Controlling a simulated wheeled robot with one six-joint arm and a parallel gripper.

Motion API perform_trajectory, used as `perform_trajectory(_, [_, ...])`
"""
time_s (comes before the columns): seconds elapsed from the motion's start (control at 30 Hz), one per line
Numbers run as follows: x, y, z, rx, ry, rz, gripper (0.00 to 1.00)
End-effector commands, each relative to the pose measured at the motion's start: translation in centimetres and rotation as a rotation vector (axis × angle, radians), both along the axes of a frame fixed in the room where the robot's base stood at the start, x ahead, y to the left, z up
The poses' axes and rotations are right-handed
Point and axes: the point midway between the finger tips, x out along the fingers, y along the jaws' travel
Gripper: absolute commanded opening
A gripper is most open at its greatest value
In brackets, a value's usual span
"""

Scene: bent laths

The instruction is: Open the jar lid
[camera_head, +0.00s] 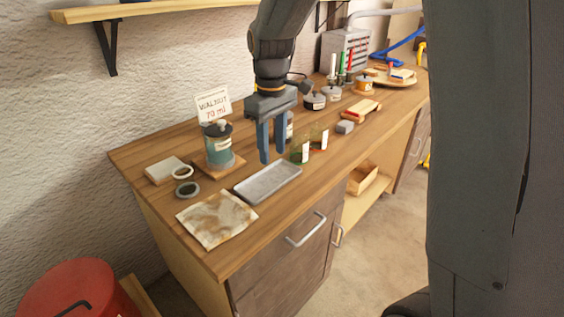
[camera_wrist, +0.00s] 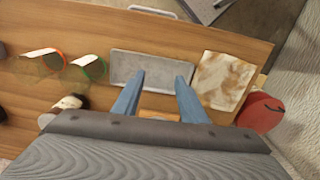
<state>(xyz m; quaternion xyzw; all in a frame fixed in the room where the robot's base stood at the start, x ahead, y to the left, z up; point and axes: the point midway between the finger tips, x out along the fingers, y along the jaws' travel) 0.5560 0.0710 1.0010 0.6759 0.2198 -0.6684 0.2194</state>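A teal-labelled jar (camera_head: 219,149) with a dark lid (camera_head: 217,129) and a pale knob on top stands upright on a small wooden board (camera_head: 232,165). The lid sits on the jar. A handwritten card reading "WALNUT 70 ml" (camera_head: 213,106) stands behind it. My gripper (camera_head: 272,158) points down to the right of the jar, apart from it. Its two blue fingers are spread with nothing between them. In the wrist view my gripper (camera_wrist: 157,95) also shows open and empty; the jar is mostly hidden there.
A grey tray (camera_head: 268,182) lies in front of my gripper, with a stained cloth (camera_head: 216,219) to its left. Glasses with green (camera_head: 300,152) and orange (camera_head: 320,138) rims stand to the right. Small dishes (camera_head: 187,189) lie left of the jar. A shelf (camera_head: 150,10) hangs above.

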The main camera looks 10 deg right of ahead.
Motion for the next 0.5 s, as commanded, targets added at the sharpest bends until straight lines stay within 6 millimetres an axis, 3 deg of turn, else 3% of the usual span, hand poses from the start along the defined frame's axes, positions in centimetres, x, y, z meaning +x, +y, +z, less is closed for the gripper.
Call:
perform_trajectory(0.2, [-2.3, -1.3, -1.5, 0.001, 0.0, -0.087, 0.39])
perform_trajectory(0.5, [-3.1, -1.7, -1.9, 0.002, -0.002, -0.122, 0.39])
